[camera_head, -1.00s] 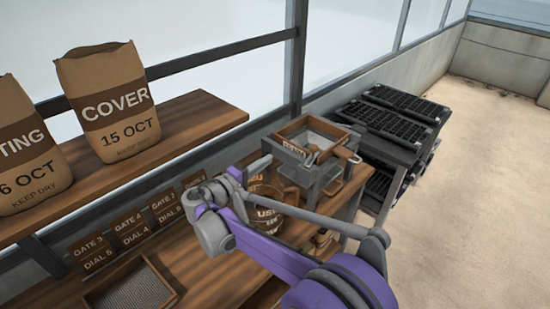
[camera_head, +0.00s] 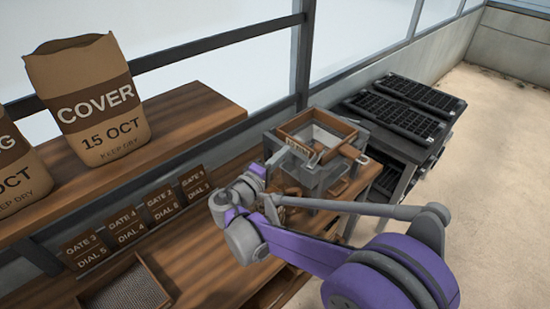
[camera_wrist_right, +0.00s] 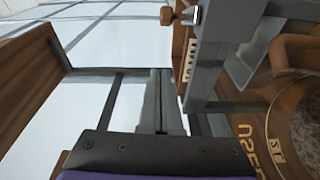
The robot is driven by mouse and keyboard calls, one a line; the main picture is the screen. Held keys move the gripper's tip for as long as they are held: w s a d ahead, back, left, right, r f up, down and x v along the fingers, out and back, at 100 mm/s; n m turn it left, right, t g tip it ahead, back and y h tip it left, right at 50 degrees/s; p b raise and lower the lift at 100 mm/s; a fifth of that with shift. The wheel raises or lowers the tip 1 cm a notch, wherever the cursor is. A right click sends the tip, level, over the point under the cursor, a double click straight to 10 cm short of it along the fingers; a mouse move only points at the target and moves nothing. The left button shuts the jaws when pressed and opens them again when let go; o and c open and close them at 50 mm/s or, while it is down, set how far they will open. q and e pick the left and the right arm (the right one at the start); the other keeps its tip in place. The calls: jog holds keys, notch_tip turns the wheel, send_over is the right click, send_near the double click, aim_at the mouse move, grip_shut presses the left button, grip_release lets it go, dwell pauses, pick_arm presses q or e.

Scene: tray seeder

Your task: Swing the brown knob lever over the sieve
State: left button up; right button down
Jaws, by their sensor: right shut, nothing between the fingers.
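A wooden-framed box with a pale inside, which looks like the sieve (camera_head: 285,135), tops the grey seeder stand (camera_head: 308,178) in the head view. A small brown lever part (camera_head: 349,151) shows at its right side. In the right wrist view a brown knob (camera_wrist_right: 167,16) sits on a short stem beside a grey bar. My right gripper (camera_head: 277,157) is shut and empty, close to the near left side of the seeder. Its two grey fingers (camera_wrist_right: 161,130) lie together in the wrist view, apart from the knob. My left gripper is not in view.
A wooden shelf (camera_head: 190,122) with paper sacks (camera_head: 92,105) stands at the left. Gate and dial signs (camera_head: 128,226) and a mesh tray (camera_head: 152,268) are on the bench. Black cell trays (camera_head: 402,118) lie on a grey stand at the right. Open floor lies beyond.

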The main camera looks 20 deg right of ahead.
aim_at(316, 154)
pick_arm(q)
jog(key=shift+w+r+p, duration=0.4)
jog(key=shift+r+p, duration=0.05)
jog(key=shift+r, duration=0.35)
pick_arm(e)
jog(key=d, duration=0.7)
jog(key=shift+f, duration=0.2)
jog(key=shift+s+d+f, duration=0.1)
jog(key=shift+s+d, duration=0.1)
jog(key=shift+d, duration=0.25)
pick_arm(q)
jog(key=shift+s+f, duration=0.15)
